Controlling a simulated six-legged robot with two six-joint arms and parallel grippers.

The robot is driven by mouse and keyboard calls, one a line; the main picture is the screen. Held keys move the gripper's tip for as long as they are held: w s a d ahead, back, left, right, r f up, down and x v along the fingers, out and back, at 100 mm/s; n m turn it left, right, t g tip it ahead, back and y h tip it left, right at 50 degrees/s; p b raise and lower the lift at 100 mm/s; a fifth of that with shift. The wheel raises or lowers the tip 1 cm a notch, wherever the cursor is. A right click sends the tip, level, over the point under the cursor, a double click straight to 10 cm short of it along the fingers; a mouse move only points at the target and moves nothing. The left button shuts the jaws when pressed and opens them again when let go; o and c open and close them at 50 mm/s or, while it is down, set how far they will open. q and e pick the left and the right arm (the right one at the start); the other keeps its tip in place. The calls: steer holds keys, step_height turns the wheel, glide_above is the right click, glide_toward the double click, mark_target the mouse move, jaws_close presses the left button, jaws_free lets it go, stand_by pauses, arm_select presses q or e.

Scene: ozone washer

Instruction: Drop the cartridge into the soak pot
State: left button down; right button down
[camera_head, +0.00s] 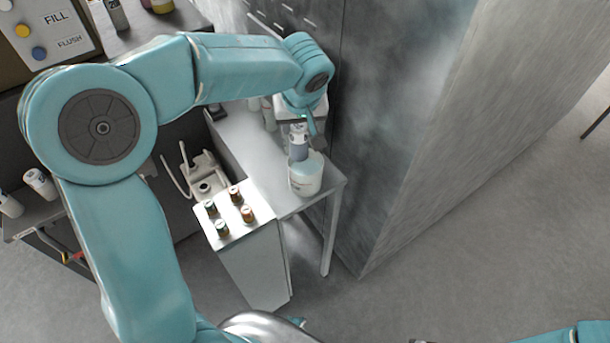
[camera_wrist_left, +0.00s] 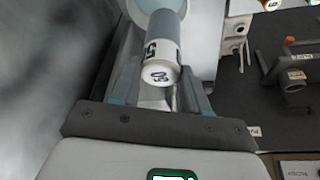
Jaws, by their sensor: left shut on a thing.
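The cartridge (camera_head: 299,146) is a grey and white cylinder with dark print, held upright over the soak pot (camera_head: 305,182). The pot is a white round vessel with a pale blue inside, near the corner of a narrow metal table. My left gripper (camera_head: 300,124) is shut on the cartridge's upper end. In the left wrist view the cartridge (camera_wrist_left: 162,50) lies between the fingers (camera_wrist_left: 162,92), its marked white end facing the camera. The pot's rim (camera_wrist_left: 135,10) shows beyond it. I cannot tell whether the lower end is inside the rim. My right gripper is out of view.
A tall grey metal wall (camera_head: 410,130) stands close to the right of the table (camera_head: 245,150). Open floor lies at the lower right.

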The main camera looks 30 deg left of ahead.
arm_select(q)
steer(key=shift+r, duration=0.1)
steer(key=c, duration=0.6)
jaws_free()
steer(key=shift+s, duration=0.1)
steer(key=shift+o, duration=0.6)
steer(key=p+v, duration=0.1)
steer(key=v, duration=1.5)
steer(key=shift+r, duration=0.1)
